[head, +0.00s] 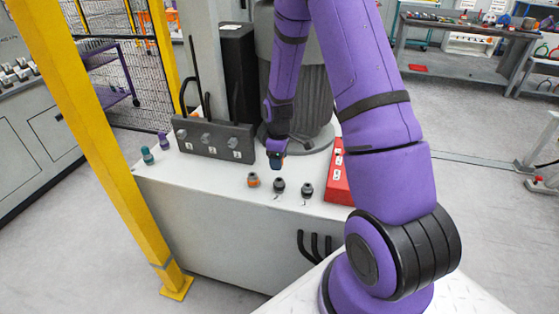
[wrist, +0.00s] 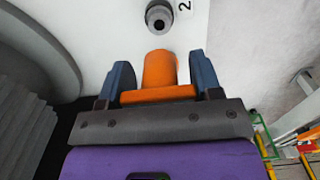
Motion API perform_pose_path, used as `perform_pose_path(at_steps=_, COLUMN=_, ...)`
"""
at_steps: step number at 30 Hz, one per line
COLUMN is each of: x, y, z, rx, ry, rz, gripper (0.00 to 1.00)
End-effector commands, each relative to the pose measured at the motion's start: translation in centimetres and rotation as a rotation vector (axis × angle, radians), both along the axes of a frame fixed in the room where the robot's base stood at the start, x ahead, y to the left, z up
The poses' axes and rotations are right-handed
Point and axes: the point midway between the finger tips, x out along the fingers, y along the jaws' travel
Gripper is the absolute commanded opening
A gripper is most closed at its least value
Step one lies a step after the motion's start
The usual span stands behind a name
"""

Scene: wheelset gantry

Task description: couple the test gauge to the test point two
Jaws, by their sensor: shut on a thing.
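My gripper (wrist: 161,82) is shut on the test gauge, an orange cylinder on a wider orange base (wrist: 159,73), between its two blue fingers. In the head view my gripper (head: 276,160) hangs over the white bench top, and a finger hides most of what it holds. Test point two (wrist: 159,18) is a grey round fitting with a dark hole and a "2" beside it, ahead of the gauge and apart from it. In the head view two dark fittings (head: 279,186) (head: 307,190) stand near the front edge; their numbers are too small to read.
An orange-topped fitting (head: 253,180) stands left of the dark ones. A dark block with numbered knobs and levers (head: 213,140) is behind left. A red block (head: 338,175) is at right. Teal (head: 147,155) and purple (head: 163,141) pieces stand at left. A yellow post (head: 105,140) rises in front.

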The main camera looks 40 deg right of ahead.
Motion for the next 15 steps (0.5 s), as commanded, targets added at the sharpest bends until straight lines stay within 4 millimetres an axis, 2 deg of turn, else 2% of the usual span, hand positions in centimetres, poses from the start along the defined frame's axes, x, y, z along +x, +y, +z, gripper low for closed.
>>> perform_pose_path(at_steps=15, x=0.02, y=0.02, z=-0.48, rx=0.0, ry=0.0, rz=0.0, gripper=0.21)
